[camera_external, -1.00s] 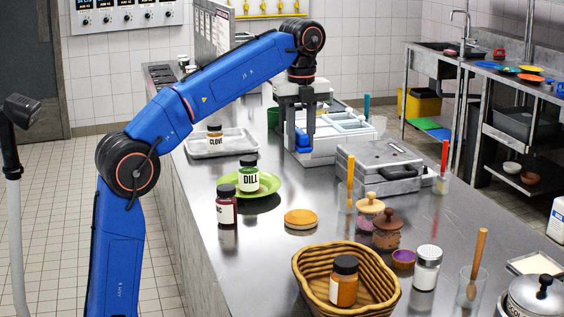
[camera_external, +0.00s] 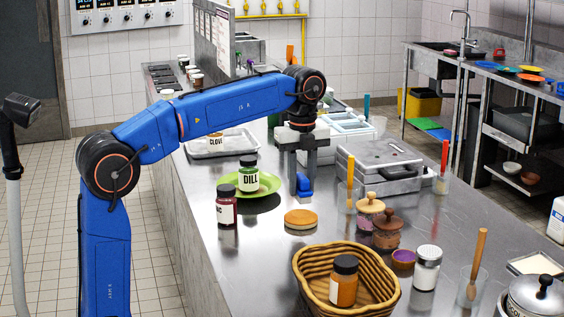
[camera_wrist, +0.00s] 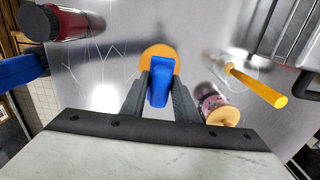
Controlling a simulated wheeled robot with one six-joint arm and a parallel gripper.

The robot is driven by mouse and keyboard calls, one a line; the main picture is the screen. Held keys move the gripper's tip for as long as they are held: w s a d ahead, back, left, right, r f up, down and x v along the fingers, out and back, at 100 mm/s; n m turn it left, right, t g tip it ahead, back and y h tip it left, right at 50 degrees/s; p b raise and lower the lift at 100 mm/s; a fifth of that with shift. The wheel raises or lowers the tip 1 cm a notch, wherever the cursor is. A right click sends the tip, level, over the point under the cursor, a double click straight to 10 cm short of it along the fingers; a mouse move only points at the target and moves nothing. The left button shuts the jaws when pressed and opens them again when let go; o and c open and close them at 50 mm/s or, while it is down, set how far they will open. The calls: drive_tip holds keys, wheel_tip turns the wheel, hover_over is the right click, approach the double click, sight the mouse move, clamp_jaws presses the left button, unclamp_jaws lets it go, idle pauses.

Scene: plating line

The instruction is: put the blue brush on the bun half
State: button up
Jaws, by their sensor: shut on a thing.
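My gripper (camera_external: 303,186) is shut on the blue brush (camera_external: 304,184) and holds it above the counter, behind the bun half in the outside view. In the wrist view the blue brush (camera_wrist: 160,82) sits between the fingers of my gripper (camera_wrist: 160,95). The bun half (camera_external: 300,219) is a round, orange-brown piece lying on the steel counter. In the wrist view the bun half (camera_wrist: 157,52) shows beyond the brush and is partly covered by it. The brush appears apart from the bun half in the outside view.
A green plate (camera_external: 268,183) with a dill jar (camera_external: 248,176) is to the left, with a red jar (camera_external: 226,207) in front. Cork-topped jars (camera_external: 370,205) and a glass with a yellow handle (camera_external: 350,185) stand to the right. A wicker basket (camera_external: 312,290) is nearer the camera.

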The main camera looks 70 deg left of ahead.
sight(301, 196)
drive_tip(key=shift+f, duration=1.85)
drive_tip(key=shift+f, duration=0.1)
drive_tip(key=o, duration=1.1)
drive_tip(key=shift+c, duration=0.2)
wheel_tip(301, 196, up, 12)
drive_tip(key=shift+r, duration=0.1)
